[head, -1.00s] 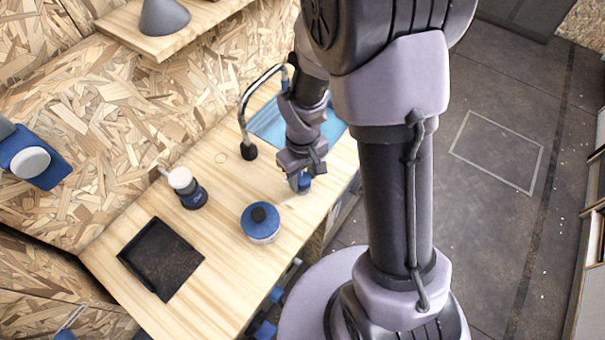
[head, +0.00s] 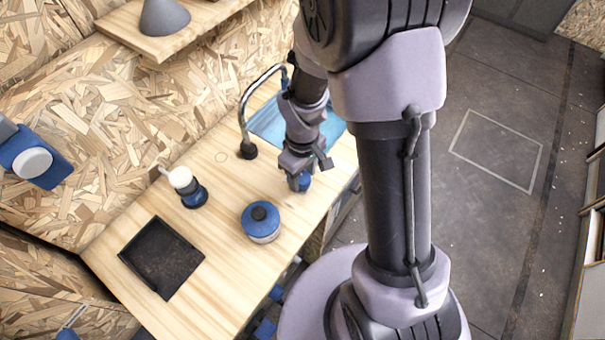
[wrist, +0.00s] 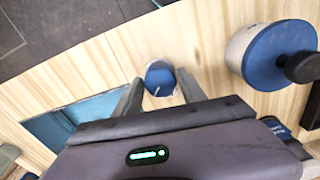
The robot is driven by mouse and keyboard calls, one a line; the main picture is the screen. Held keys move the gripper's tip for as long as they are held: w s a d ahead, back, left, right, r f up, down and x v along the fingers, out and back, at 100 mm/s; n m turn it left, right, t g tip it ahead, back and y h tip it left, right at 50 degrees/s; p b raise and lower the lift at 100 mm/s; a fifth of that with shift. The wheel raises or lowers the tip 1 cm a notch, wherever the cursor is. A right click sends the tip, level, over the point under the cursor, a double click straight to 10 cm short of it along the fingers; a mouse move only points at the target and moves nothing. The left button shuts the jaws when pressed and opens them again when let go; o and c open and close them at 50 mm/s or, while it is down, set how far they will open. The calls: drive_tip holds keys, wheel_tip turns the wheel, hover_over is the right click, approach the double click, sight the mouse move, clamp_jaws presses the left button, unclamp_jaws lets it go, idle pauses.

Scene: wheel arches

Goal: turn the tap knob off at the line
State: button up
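The tap knob (wrist: 160,78) is a small round blue knob on the wooden counter, with a pale line across its face in the wrist view. In the head view the knob (head: 305,182) shows partly behind my fingers. My gripper (wrist: 160,75) is open, with one finger on each side of the knob. Small gaps seem to show between fingers and knob; contact is not clear. The curved metal tap (head: 245,105) stands behind, by the blue sink (head: 268,124). I cannot make out a separate stop line beside the knob.
A blue-lidded pot (head: 261,222) with a black lid knob stands near my gripper; it also shows in the wrist view (wrist: 270,55). A white-topped blue bottle (head: 187,187) and a black tray (head: 160,258) are farther left. Clear counter lies between them.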

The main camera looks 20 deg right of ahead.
sight(302, 177)
drive_tip(key=shift+o, duration=1.1)
wheel_tip(302, 177, up, 17)
drive_tip(key=p, duration=0.5)
drive_tip(key=shift+r+p, duration=0.2)
drive_tip(key=shift+p, duration=0.2)
drive_tip(key=s+a+r+m+t+y+b, duration=0.1)
drive_tip(key=s+a+m+t+b, duration=0.1)
drive_tip(key=s+m+b, duration=0.3)
drive_tip(key=s+a+r+m+t+y+b, duration=0.1)
drive_tip(key=s+m+t+b, duration=0.2)
drive_tip(key=s+m+b, duration=0.2)
drive_tip(key=s+b, duration=0.2)
drive_tip(key=shift+s+a+r+t, duration=0.2)
drive_tip(key=shift+s+a+t, duration=0.2)
idle(3.7)
